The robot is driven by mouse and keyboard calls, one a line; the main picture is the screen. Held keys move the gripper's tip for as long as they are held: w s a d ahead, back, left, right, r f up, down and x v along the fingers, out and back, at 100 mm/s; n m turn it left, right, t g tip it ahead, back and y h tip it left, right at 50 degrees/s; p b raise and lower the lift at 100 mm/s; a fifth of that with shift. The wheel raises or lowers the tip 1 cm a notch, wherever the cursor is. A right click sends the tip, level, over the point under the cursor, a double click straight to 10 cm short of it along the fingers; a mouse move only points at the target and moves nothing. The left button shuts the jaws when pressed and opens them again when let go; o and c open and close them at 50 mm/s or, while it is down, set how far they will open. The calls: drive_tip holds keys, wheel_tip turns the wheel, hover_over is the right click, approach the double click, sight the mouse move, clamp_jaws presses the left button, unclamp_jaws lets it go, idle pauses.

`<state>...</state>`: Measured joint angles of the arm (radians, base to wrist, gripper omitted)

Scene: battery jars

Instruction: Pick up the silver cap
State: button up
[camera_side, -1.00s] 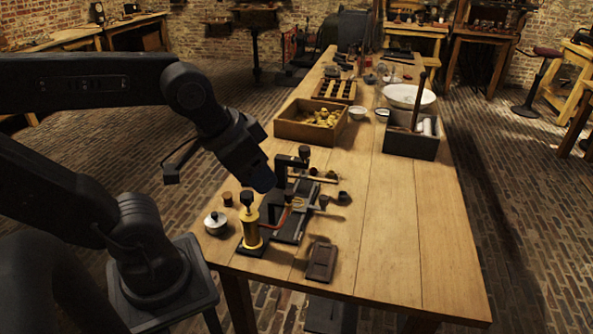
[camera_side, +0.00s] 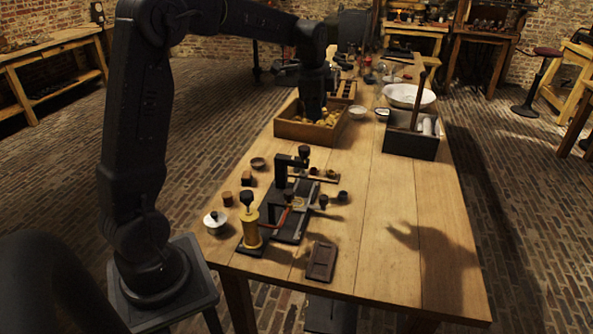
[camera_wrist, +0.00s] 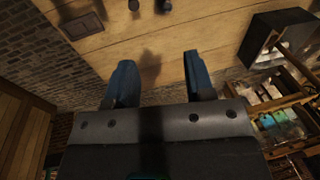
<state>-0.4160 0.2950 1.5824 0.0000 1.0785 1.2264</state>
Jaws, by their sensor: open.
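A small round silver-white piece with a dark knob (camera_side: 215,220) sits at the table's front left corner. It is the only silver round piece I can make out, and I cannot tell surely that it is the silver cap. My gripper (camera_side: 312,112) is at the wooden crate with brass pieces, well behind the silver-white piece. Its fingertips are hard to make out there. In the wrist view my gripper (camera_wrist: 157,63) shows two blue fingers wide apart with nothing between them. No silver cap shows clearly in that view.
The wooden crate (camera_side: 287,128) holds several brass pieces. A dark box with an upright handle (camera_side: 410,146) stands to its right. A black fixture (camera_side: 281,185), a brass cylinder (camera_side: 251,228) and a dark tray (camera_side: 321,262) stand at the front. The table's right front is bare.

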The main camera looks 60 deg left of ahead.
drive_tip(key=w+a+f+m+g, duration=0.1)
drive_tip(key=w+a+f+m, duration=0.15)
drive_tip(key=a+f, duration=0.45)
drive_tip(key=m+g, duration=0.1)
drive_tip(key=m, duration=0.2)
approach(297, 171)
drive_tip(key=shift+a+f+h, duration=0.4)
drive_tip(key=shift+a+f, duration=0.45)
drive_tip(key=shift+f, duration=0.25)
drive_tip(key=shift+w+d+f, duration=0.1)
drive_tip(key=shift+d+f, duration=0.05)
drive_tip(key=shift+f, duration=1.3)
drive_tip(key=shift+w+d+f, duration=0.1)
drive_tip(key=shift+f, duration=1.4)
drive_tip(key=c, duration=0.9)
